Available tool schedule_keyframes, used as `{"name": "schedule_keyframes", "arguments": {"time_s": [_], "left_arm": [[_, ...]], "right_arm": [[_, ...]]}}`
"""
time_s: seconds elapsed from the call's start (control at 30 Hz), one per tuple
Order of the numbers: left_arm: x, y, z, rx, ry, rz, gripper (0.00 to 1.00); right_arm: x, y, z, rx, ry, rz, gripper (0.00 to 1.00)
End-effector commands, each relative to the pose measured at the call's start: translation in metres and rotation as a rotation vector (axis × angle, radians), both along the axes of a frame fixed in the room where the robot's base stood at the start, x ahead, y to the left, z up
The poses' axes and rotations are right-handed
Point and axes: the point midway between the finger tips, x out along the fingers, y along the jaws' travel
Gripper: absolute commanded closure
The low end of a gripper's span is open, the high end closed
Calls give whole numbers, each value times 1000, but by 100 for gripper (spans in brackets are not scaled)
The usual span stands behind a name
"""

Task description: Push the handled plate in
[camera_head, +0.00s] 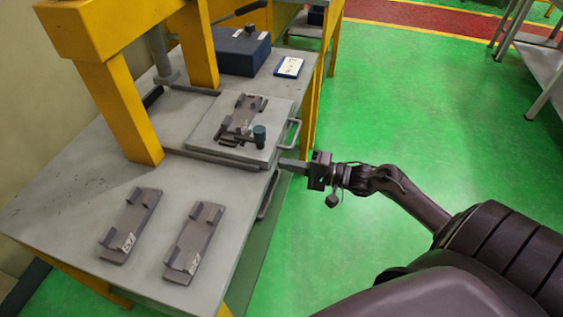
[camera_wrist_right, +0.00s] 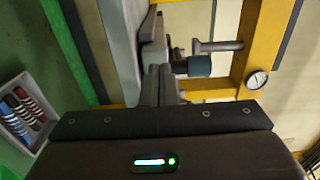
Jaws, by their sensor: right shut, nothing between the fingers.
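The handled plate (camera_head: 212,132) is a flat grey plate on the table, beside the yellow press frame. Its metal handle (camera_head: 291,134) is on its right edge. A dark bracket fixture (camera_head: 246,108) and a dark teal cylinder (camera_head: 259,136) sit on the plate; the cylinder also shows in the right wrist view (camera_wrist_right: 199,66). My right gripper (camera_head: 284,164) is shut and empty at the plate's near right corner, just below the handle. Whether its fingertips touch the plate's edge I cannot tell. In the right wrist view the fingers (camera_wrist_right: 160,84) point toward the plate. My left gripper is not in view.
Two dark bracket fixtures (camera_head: 131,226) (camera_head: 195,242) lie on the near part of the table (camera_head: 70,200). The yellow press frame (camera_head: 118,105) stands over the table's left. A blue box (camera_head: 240,52) and a small label card (camera_head: 289,67) are at the back.

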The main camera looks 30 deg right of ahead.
Motion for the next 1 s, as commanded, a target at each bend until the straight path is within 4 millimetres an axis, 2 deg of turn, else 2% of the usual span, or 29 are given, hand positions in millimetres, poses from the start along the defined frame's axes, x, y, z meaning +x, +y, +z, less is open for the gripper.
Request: {"name": "schedule_keyframes", "arguments": {"time_s": [0.2, 0.6, 0.83, 1.0], "left_arm": [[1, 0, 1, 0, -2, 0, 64], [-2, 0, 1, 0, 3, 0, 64], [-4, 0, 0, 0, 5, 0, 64], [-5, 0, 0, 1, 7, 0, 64]], "right_arm": [[15, 12, 0, 0, 0, 0, 100], [17, 15, 0, 1, -1, 0, 100], [44, 36, 1, 4, -3, -3, 100], [53, 45, 0, 0, 0, 0, 100]]}}
